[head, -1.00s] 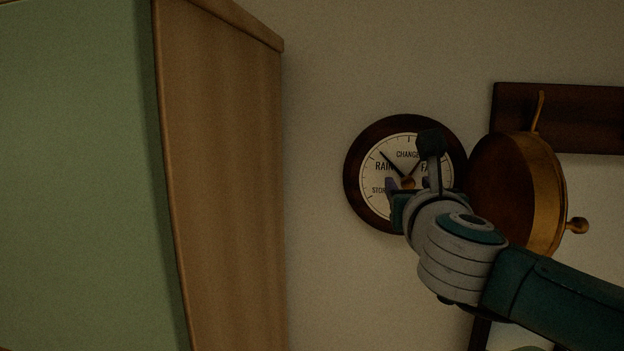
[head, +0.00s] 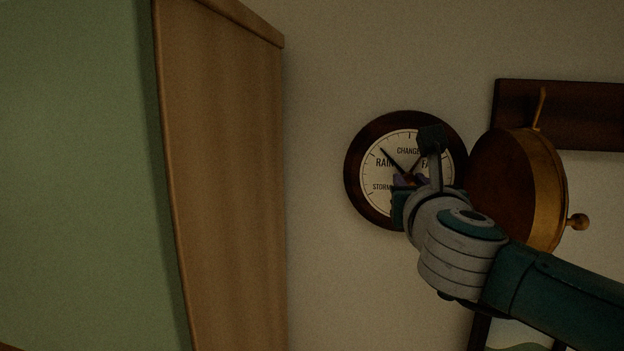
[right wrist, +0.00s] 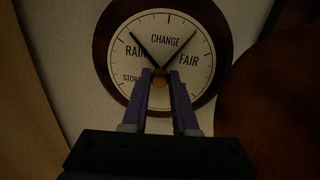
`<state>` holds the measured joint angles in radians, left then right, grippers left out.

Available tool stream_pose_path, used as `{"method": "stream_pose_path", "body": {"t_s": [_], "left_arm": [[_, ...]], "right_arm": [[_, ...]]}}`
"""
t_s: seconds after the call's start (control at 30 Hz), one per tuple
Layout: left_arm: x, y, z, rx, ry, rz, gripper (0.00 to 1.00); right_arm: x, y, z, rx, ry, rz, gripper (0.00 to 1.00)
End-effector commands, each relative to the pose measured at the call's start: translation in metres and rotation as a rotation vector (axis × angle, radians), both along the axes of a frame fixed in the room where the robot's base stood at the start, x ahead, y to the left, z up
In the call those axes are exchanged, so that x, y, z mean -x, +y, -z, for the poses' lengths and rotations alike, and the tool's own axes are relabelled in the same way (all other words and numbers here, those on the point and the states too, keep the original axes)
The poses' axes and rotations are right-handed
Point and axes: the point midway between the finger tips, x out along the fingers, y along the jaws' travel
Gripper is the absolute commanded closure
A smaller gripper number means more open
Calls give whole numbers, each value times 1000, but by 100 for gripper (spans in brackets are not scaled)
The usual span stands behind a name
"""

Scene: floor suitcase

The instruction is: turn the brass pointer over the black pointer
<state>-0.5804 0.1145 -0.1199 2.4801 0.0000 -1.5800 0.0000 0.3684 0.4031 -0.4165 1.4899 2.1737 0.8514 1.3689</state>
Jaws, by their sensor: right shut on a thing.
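A round barometer (head: 356,190) with a dark wooden rim and white dial hangs on the wall; it also shows in the right wrist view (right wrist: 104,62). Its black pointer (right wrist: 142,48) points up left, just above RAIN. A second thin pointer, which I take as the brass one (right wrist: 182,48), looks dark and points up right above FAIR. The two are clearly apart. My right gripper (right wrist: 160,76) has its purple fingers shut on the small brass knob (right wrist: 161,72) at the dial centre. In the head view my right gripper (head: 409,181) hides the dial's lower right. My left gripper is not in view.
A round wooden and brass item (head: 515,190) juts out close right of the barometer, beside my right arm. A wooden cabinet (head: 225,180) stands at left. Bare wall (head: 315,200) lies between cabinet and barometer.

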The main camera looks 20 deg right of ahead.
Motion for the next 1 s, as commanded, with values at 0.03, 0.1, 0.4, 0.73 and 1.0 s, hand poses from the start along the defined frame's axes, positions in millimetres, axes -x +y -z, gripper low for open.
{"method": "stream_pose_path", "body": {"t_s": [0.03,0.1,0.4,0.73,1.0], "left_arm": [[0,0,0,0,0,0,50],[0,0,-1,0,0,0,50],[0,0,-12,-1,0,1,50],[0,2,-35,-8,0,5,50],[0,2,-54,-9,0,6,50]], "right_arm": [[0,0,0,1,1,-1,100],[0,1,0,4,3,-1,100],[0,1,-2,94,60,-1,100],[0,1,-3,333,209,-1,100],[0,1,-3,552,343,-2,100]]}}
